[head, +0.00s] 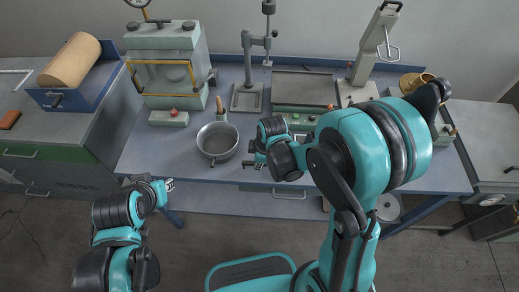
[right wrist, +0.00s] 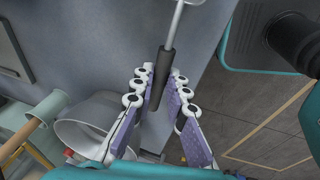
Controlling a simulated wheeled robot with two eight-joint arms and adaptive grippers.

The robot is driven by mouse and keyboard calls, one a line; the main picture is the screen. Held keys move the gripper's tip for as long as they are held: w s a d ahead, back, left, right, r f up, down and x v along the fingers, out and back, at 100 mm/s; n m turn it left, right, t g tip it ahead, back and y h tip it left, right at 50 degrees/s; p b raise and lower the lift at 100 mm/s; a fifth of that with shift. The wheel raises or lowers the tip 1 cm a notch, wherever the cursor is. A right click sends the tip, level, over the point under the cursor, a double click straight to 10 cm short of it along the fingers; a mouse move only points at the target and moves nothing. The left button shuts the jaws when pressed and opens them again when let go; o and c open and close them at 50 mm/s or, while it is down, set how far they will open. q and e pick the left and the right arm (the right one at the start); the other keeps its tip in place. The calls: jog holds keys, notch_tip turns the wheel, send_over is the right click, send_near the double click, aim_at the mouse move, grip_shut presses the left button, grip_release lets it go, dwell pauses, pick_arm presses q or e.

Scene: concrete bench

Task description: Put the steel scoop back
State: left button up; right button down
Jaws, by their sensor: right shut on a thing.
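The steel scoop shows in the right wrist view, with a dark handle (right wrist: 165,68) and a pale metal shaft running up out of the frame. Its head is cut off there. My right gripper (right wrist: 162,84) is shut on the handle end, which lies between its purple-padded fingers. In the head view, my right gripper (head: 256,161) is over the front part of the bench, just right of the grey pot (head: 217,141); I cannot make out the scoop there. My left gripper (head: 168,185) is off the bench's front left edge, apart from everything; its opening is too small to judge.
The pot also shows in the right wrist view (right wrist: 85,128), beside the fingers. A green press (head: 168,65), a drill-like stand (head: 247,97) and a tall grey lever machine (head: 375,45) line the back. A blue tray (head: 58,99) holds a tan roll. The bench's front left is clear.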

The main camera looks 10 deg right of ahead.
jog(key=w, duration=0.2)
jog(key=w+d, duration=0.1)
jog(key=w, duration=0.1)
jog(key=w+b, duration=0.1)
jog(key=w, duration=0.1)
jog(key=shift+d, duration=0.35)
jog(key=shift+w+f+b, duration=0.1)
jog(key=shift+f+b, duration=0.25)
jog(key=shift+f, duration=0.1)
jog(key=shift+r, duration=0.2)
jog(key=shift+f, duration=0.2)
jog(key=c, duration=1.5)
grip_release()
